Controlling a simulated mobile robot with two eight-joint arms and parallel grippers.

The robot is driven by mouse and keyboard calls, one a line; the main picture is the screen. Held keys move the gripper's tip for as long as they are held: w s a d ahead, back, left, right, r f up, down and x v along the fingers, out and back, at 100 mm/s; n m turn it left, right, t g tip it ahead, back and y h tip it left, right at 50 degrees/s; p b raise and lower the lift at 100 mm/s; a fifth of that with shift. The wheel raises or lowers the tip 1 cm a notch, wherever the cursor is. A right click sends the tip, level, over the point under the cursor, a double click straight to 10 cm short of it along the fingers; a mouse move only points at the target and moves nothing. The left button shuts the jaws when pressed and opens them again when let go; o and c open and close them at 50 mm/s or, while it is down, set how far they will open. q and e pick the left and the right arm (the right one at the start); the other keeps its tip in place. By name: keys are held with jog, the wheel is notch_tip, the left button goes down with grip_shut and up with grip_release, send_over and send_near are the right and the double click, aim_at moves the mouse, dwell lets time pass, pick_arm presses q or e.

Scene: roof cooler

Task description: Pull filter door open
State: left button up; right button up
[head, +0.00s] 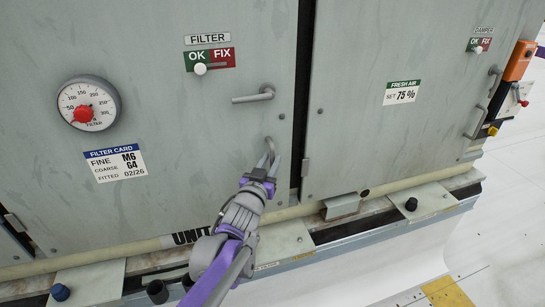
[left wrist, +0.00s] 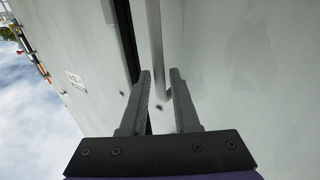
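The filter door (head: 190,120) is a grey-green panel under a FILTER sign, and it looks shut against its frame. A horizontal lever handle (head: 253,95) sits near its right edge. Below it is a small curved grey pull handle (head: 271,147). My left gripper (head: 268,165) is at this pull handle. In the left wrist view the two fingers (left wrist: 162,75) are apart, with the grey handle bar (left wrist: 156,40) showing between them. I cannot tell whether they touch it. My right gripper is not in view.
A round gauge (head: 89,104), an OK/FIX slider (head: 200,69) and a filter card (head: 116,162) are on the door. A neighbouring FRESH AIR door (head: 390,130) lies right of the dark gap. A base ledge with dark caps (head: 411,204) runs below. White floor is clear at right.

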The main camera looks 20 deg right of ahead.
pick_arm(q)
jog(key=shift+x, duration=0.95)
jog(key=shift+c, duration=0.2)
grip_shut()
dwell(0.6)
